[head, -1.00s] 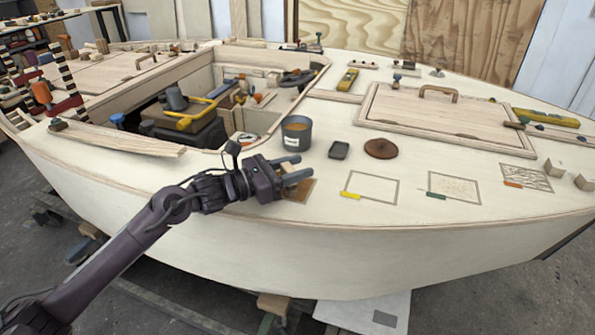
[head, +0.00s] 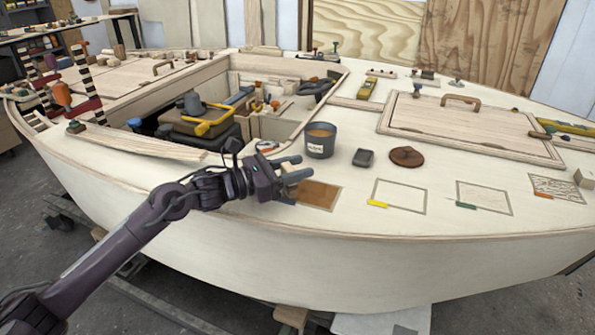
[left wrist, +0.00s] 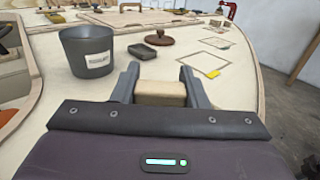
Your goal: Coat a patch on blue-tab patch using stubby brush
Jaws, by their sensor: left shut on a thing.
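My left gripper (head: 294,181) is shut on a pale wooden block-like piece (head: 294,174), which looks like the stubby brush. It also shows between the fingers in the left wrist view (left wrist: 160,93); its bristles are hidden. The gripper is at the left edge of a brown-filled patch (head: 319,195) on the hull deck. My right gripper is not in view.
Outlined patches with a yellow tab (head: 377,204), a green tab (head: 466,205) and an orange tab (head: 543,196) lie to the right. A dark block (head: 363,158) and a brown disc (head: 406,157) lie behind. An open hatch with tools is at the left.

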